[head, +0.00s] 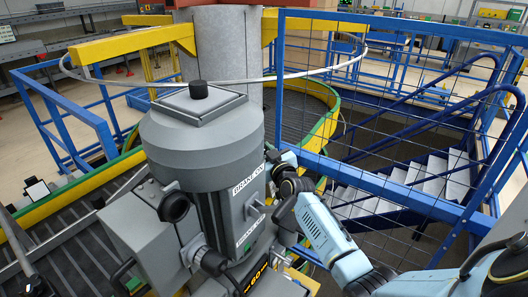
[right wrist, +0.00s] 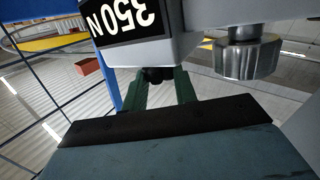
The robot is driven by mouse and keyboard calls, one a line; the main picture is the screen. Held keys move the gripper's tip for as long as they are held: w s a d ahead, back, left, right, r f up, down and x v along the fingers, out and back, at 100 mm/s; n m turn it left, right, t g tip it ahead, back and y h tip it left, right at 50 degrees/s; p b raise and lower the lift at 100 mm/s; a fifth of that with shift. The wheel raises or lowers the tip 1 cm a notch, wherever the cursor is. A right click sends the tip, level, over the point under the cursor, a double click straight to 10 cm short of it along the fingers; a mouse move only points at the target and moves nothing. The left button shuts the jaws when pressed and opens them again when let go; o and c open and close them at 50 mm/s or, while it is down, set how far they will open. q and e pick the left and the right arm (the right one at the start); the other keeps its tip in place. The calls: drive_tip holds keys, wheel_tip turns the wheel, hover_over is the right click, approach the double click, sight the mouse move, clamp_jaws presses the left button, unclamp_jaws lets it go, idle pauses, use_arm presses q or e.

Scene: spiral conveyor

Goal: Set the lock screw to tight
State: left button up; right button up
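The grey machine (head: 205,145) with its "BRAKE ON" and "BRAKE OFF" labels fills the middle of the head view. Dark round knobs (head: 174,206) and (head: 212,262) stick out of its side. In the right wrist view a small dark screw head (right wrist: 157,75) sits under the housing marked "350N", and a knurled metal knob (right wrist: 248,58) hangs to its right. I cannot tell for sure which is the lock screw. My right gripper (right wrist: 160,82) has its green fingers either side of the dark screw head; whether they press on it is unclear. In the head view the machine hides its fingers. My left gripper is not clearly visible.
Blue railings (head: 390,190) and grey stairs (head: 430,180) stand to the right, close to my right arm. The spiral conveyor's green and yellow rim (head: 75,190) curves behind and left of the machine. A thin metal ring (head: 300,73) passes behind the machine's top.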

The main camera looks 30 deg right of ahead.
drive_tip(key=c, duration=0.3)
drive_tip(key=shift+r+m+h+p, duration=0.15)
drive_tip(key=shift+m+h+p, duration=0.25)
drive_tip(key=shift+h+p, duration=0.15)
drive_tip(key=shift+a+m+h+p, duration=0.1)
drive_tip(key=shift+m+h+p, duration=0.3)
drive_tip(key=shift+h+p, duration=0.15)
drive_tip(key=o, duration=1)
drive_tip(key=shift+f, duration=0.2)
drive_tip(key=v, duration=1.3)
drive_tip(key=shift+s+b, duration=0.2)
drive_tip(key=shift+b, duration=0.2)
